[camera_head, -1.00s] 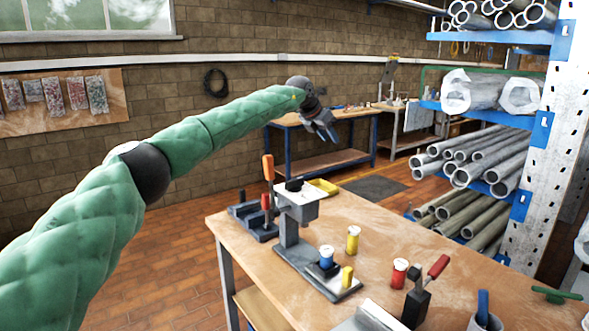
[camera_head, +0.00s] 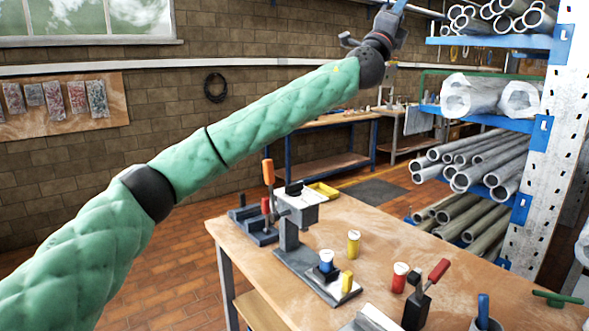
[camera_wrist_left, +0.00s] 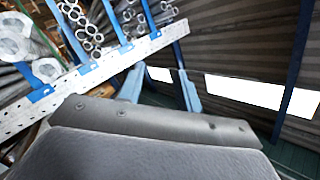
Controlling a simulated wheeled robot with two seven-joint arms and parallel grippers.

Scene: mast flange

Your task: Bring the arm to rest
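My left arm, in a green quilted sleeve, reaches from the lower left up to the top middle of the head view. My left gripper (camera_head: 396,8) is raised high above the workbench, partly cut off by the top edge. In the left wrist view its two blue fingers (camera_wrist_left: 160,88) stand apart with nothing between them. The gripper is empty and points up towards the roof. My right gripper is not in view.
The wooden workbench (camera_head: 390,250) bears a small press stand (camera_head: 290,235), red, yellow and blue spools and a red-handled clamp (camera_head: 428,290). A pipe rack (camera_head: 540,150) stands at the right. A blue-legged bench (camera_head: 320,165) stands behind.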

